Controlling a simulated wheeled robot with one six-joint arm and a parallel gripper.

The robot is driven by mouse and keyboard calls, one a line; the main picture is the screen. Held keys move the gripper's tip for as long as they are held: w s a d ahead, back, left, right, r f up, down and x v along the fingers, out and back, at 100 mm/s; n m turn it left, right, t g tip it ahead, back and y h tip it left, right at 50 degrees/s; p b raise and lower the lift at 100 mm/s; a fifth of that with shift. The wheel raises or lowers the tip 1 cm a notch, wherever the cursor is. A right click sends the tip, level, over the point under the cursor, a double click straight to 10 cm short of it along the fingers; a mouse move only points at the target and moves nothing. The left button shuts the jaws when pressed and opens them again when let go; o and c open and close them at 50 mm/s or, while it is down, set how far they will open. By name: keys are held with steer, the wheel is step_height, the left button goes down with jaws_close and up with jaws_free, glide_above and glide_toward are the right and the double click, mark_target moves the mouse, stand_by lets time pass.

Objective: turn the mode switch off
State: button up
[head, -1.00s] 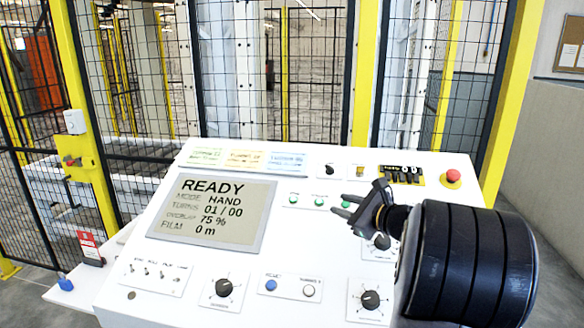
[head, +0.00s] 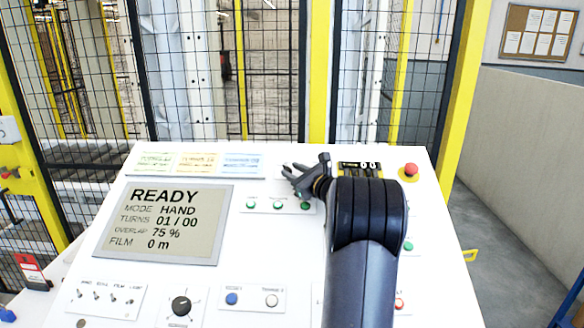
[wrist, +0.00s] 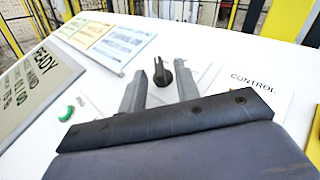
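A black rotary knob (wrist: 162,74) stands on a white plate at the back of the sloped panel in the wrist view. Its pointer ridge sticks up; its label and position marks cannot be read. My gripper (wrist: 160,80) is open, with one finger on each side of the knob and gaps visible between. I cannot tell how far the fingertips are above the plate. The display (head: 168,222) reads READY, MODE HAND, TURNS 01 / 00, OVERLAP 75 %, FILM 0 m.
Another black knob (head: 181,305), a blue button (head: 232,298) and small toggles (head: 105,297) are lower. A mesh fence stands behind.

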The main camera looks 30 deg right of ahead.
steer(key=shift+w, duration=0.4)
steer(key=shift+c, duration=0.3)
jaws_close()
